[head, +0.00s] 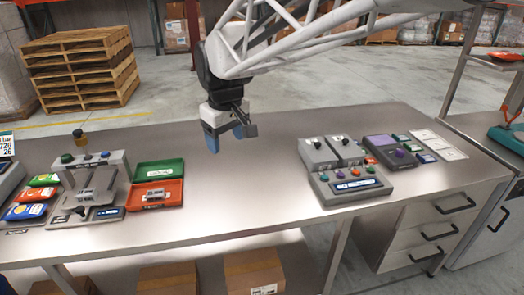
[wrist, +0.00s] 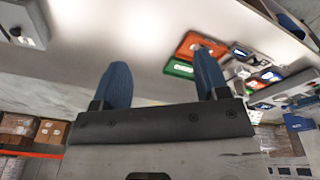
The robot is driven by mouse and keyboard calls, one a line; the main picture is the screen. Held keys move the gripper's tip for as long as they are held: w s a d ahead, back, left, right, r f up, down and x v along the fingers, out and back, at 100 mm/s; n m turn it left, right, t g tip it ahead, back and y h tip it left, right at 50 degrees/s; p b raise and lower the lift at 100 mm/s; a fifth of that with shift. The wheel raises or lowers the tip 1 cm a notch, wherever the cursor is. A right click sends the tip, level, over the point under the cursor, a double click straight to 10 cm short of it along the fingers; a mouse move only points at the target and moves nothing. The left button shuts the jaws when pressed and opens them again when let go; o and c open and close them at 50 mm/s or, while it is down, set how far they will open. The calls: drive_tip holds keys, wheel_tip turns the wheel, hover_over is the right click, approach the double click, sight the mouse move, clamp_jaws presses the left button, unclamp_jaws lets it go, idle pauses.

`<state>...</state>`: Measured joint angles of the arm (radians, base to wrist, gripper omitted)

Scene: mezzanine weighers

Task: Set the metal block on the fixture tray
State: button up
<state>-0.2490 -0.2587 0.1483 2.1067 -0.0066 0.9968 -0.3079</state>
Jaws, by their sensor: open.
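My gripper (head: 226,137) hangs above the middle of the steel table, well above its top. Its blue fingers are apart with nothing between them; the wrist view shows the same empty gap (wrist: 160,72). To its left, an orange tray (head: 176,196) lies on the table in front of a green tray (head: 177,168). A small grey object (head: 155,194), perhaps the metal block, sits in the orange tray. The wrist view shows the orange tray (wrist: 186,44) and green tray (wrist: 177,69) partly behind a finger. I cannot tell which tray is the fixture tray; the labels are unreadable.
A grey weighing device (head: 95,160) and several coloured packets (head: 40,193) stand at the left. Grey button boxes (head: 350,187) and a purple-topped device (head: 385,146) stand at the right, with white cards (head: 438,144) beyond. The table middle (head: 245,190) is clear.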

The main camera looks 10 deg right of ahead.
drive_tip(key=s+d+f+m, duration=0.3)
drive_tip(key=s+d, duration=0.3)
drive_tip(key=s, duration=0.5)
drive_tip(key=s+d+f+m, duration=0.3)
drive_tip(key=s+d, duration=0.4)
drive_tip(key=s, duration=0.4)
drive_tip(key=shift+s+d+f+m+t, duration=0.25)
drive_tip(key=shift+s+d+m+t, duration=0.05)
drive_tip(key=shift+s+t, duration=0.1)
drive_tip(key=shift+h, duration=0.3)
